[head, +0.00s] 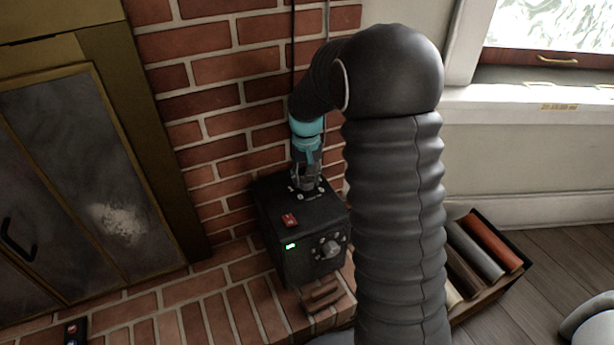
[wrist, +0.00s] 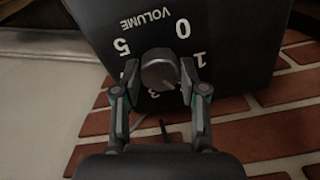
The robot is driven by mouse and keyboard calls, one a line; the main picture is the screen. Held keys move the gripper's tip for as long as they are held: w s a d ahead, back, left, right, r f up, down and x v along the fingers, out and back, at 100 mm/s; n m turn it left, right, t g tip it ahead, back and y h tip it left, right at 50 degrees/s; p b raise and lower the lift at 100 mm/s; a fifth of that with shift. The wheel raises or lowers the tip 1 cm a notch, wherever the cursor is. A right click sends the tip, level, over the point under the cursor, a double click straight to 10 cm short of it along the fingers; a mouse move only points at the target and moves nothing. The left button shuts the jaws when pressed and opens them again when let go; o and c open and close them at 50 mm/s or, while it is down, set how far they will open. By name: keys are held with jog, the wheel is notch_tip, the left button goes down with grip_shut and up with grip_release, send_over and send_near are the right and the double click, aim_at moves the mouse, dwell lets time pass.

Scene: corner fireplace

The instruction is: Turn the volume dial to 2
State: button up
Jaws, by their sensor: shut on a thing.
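The volume dial (wrist: 160,70) is a round grey knob on the black face of a box, with white "VOLUME" lettering and numbers around it, upside down in the wrist view. The 0, 1, 3 and 5 show at least in part; the 2 is hidden behind a finger or too dark to read. My gripper (wrist: 160,88) is shut on the dial, one finger on each side. Where the dial's pointer stands is hard to tell. In the head view my gripper (head: 308,182) reaches down to the top of the black box (head: 275,215), and the dial is hidden there.
A crate (head: 485,300) of rolled items stands to the right.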

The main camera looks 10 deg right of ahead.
aim_at(306, 179)
jog(key=shift+m, duration=0.4)
jog(key=o, duration=1.1)
jog(key=shift+o, duration=0.2)
notch_tip(306, 179, up, 12)
